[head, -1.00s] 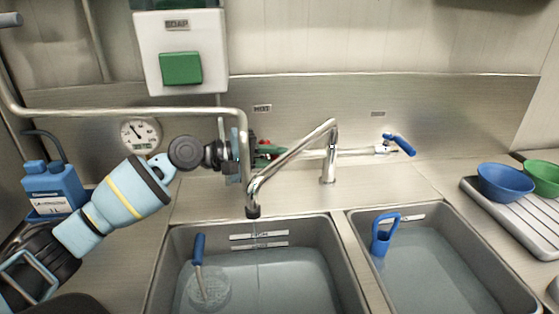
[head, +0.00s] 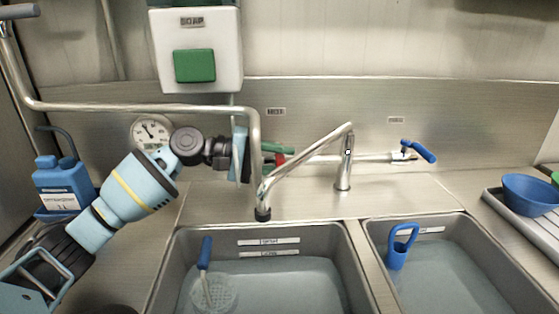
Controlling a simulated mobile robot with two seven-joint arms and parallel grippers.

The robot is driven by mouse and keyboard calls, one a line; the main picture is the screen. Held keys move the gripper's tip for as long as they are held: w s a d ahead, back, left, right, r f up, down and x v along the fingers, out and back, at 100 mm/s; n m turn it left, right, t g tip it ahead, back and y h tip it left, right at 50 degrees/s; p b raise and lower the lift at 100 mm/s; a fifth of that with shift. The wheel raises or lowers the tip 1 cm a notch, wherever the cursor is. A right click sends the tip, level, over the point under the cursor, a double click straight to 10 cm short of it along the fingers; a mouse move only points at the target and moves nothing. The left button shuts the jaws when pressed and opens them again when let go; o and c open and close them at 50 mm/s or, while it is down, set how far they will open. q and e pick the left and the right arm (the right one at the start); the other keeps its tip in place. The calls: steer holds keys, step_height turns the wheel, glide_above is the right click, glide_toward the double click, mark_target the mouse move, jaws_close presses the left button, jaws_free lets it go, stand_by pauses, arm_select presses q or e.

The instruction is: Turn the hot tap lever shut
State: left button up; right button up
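The mixer tap's swivel spout (head: 305,160) rises over the sinks, its outlet above the left basin's back edge. At the left end of its crossbar a small red part (head: 280,160), apparently the hot lever, shows below a label plate (head: 275,111). My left gripper (head: 258,158) is at this end, partly behind the vertical pipe. A green strip lies just above the red part; I cannot tell whether it is a finger. The finger opening and any contact are hidden. The blue lever (head: 420,151) is at the right end. My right gripper is out of view.
A steel pipe (head: 140,108) bends down in front of my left gripper. The soap dispenser (head: 197,50) hangs above my arm. A blue jug (head: 62,185) stands left. The left basin (head: 345,240) and right basin (head: 375,228) hold water and blue-handled tools.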

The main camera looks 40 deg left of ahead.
arm_select(q)
steer(key=b+v, duration=0.1)
steer(key=v, duration=0.6)
steer(key=shift+s+a, duration=0.25)
steer(key=shift+r, duration=0.1)
stand_by(0.4)
